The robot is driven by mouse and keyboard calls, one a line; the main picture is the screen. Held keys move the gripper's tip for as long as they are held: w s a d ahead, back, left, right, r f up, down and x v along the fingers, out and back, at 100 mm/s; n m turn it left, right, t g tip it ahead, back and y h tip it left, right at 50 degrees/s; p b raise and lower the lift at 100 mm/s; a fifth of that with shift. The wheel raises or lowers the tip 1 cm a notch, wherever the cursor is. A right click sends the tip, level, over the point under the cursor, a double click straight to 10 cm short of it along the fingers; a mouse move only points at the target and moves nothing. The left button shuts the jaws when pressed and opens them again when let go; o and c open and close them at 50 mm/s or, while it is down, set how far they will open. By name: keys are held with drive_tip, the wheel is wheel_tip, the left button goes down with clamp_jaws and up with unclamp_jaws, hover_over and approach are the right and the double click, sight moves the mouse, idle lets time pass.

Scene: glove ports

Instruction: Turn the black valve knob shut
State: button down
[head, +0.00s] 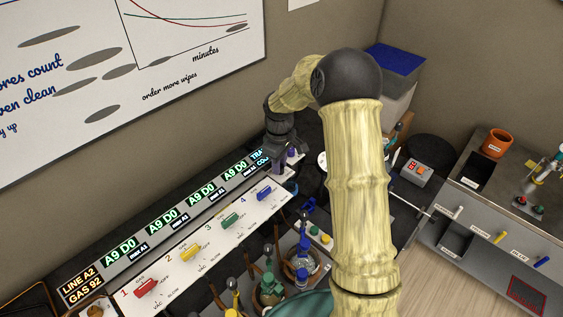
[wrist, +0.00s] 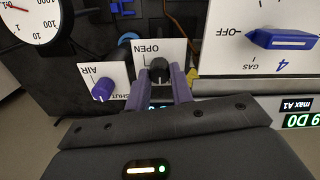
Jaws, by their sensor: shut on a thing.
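The black valve knob (wrist: 158,65) sits on a white plate (wrist: 147,48) in the wrist view, where the lettering is upside down and the word OPEN is beside the knob. My gripper (wrist: 161,80) has its two purple fingers on either side of the knob, shut on it. In the head view my gripper (head: 281,164) is at the far right end of the white valve panel, and it hides the black knob there. The knob's exact pointing direction is hard to tell.
A purple knob (wrist: 103,89) marked AIR is close beside the black one. A blue valve handle (wrist: 282,39) marked 4 and a round gauge (wrist: 33,18) are also near. In the head view, flasks (head: 303,262) stand in front of the panel (head: 200,240).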

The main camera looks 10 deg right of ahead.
drive_tip(key=shift+w+r, duration=0.15)
drive_tip(key=shift+r, duration=0.05)
drive_tip(key=c, duration=1.5)
unclamp_jaws()
drive_tip(key=shift+d, duration=0.1)
drive_tip(key=shift+f, duration=0.1)
wheel_tip(320, 180, up, 18)
drive_tip(key=b, duration=0.3)
drive_tip(key=shift+f+b, duration=0.25)
drive_tip(key=shift+b, duration=0.15)
